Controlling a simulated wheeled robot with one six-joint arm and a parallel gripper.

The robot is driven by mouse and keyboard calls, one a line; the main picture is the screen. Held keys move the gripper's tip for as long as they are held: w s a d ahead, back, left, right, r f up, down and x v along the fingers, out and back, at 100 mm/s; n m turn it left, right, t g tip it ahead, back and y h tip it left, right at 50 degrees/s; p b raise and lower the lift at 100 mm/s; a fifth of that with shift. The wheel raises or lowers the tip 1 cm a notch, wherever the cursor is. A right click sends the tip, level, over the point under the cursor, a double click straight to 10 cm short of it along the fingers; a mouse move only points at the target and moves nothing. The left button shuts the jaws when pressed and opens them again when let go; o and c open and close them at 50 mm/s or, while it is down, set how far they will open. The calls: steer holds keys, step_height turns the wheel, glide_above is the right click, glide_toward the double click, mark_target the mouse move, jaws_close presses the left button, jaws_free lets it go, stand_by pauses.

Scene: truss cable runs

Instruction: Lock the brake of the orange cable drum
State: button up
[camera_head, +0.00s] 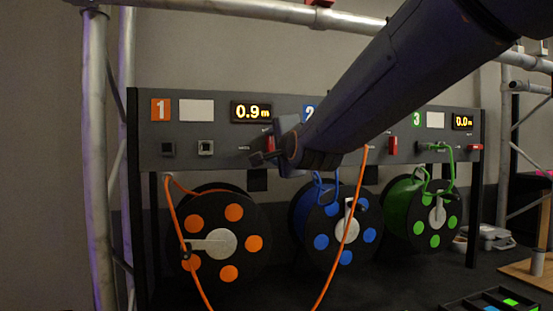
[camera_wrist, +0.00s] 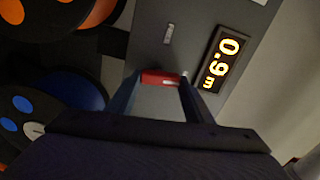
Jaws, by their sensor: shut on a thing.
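The orange drum (camera_head: 257,240), dark with orange discs and a grey crank, hangs below panel section 1 in the head view. Part of it shows at the top left of the wrist view (camera_wrist: 62,12). Its red brake lever (camera_head: 270,144) is on the panel below the 0.9 m display and looks upright. My gripper (camera_head: 273,150) is at this lever. In the wrist view the red lever (camera_wrist: 160,78) sits between the fingertips of my gripper (camera_wrist: 160,86), which is shut on it. The fingers partly hide the lever in the head view.
The blue drum (camera_head: 303,217) and green drum (camera_head: 400,205) hang to the right. A second red lever (camera_head: 393,146) is upright; the third (camera_head: 475,147) lies flat. The orange cable (camera_head: 339,252) loops low before the drums. A truss post (camera_head: 97,160) stands left.

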steer(key=shift+m+b, duration=0.7)
steer(key=shift+d, duration=0.1)
steer(key=o, duration=1)
steer(key=shift+w, duration=0.1)
steer(key=shift+o, duration=0.2)
steer(key=b+v, duration=0.1)
steer(key=v, duration=0.7)
steer(key=shift+b, duration=0.35)
